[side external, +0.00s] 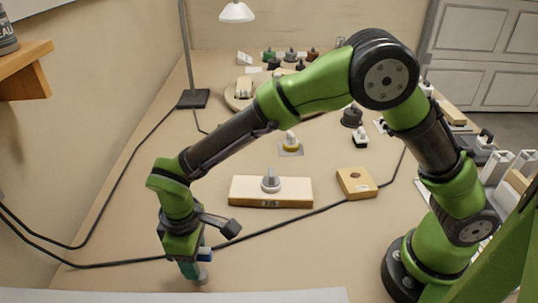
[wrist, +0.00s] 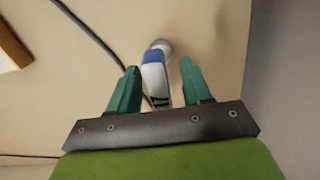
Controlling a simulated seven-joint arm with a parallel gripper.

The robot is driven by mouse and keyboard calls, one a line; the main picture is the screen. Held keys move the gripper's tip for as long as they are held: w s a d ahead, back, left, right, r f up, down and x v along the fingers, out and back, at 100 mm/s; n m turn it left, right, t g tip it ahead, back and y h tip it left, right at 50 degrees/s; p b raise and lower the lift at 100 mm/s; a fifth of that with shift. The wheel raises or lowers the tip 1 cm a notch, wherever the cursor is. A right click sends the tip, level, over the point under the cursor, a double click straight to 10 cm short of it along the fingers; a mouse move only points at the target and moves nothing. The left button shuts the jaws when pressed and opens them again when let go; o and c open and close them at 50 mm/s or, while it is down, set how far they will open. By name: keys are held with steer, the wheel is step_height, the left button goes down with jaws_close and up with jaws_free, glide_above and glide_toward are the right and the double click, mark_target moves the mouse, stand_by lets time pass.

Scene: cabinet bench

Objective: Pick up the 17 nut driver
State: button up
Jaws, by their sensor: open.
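My gripper (side external: 191,270) is low at the bench's near left in the side external view, pointing down. In the wrist view its two teal fingers (wrist: 159,67) are open, one on each side of a tool with a blue and white handle (wrist: 154,76) and a rounded grey end. This looks like the nut driver, but I cannot read a 17 on it. It also shows beside the fingers in the side external view (side external: 205,254), partly hidden by my gripper. In the wrist view gaps show between fingers and handle.
A wooden block (side external: 240,192) with a grey knob and a label stands right of my gripper. A smaller holed block (side external: 356,183) lies farther right. A black cable (side external: 290,218) runs across the bench behind my gripper. Several knobbed items stand at the back.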

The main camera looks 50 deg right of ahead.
steer(key=shift+f, duration=0.3)
jaws_close()
steer(key=shift+r, duration=0.1)
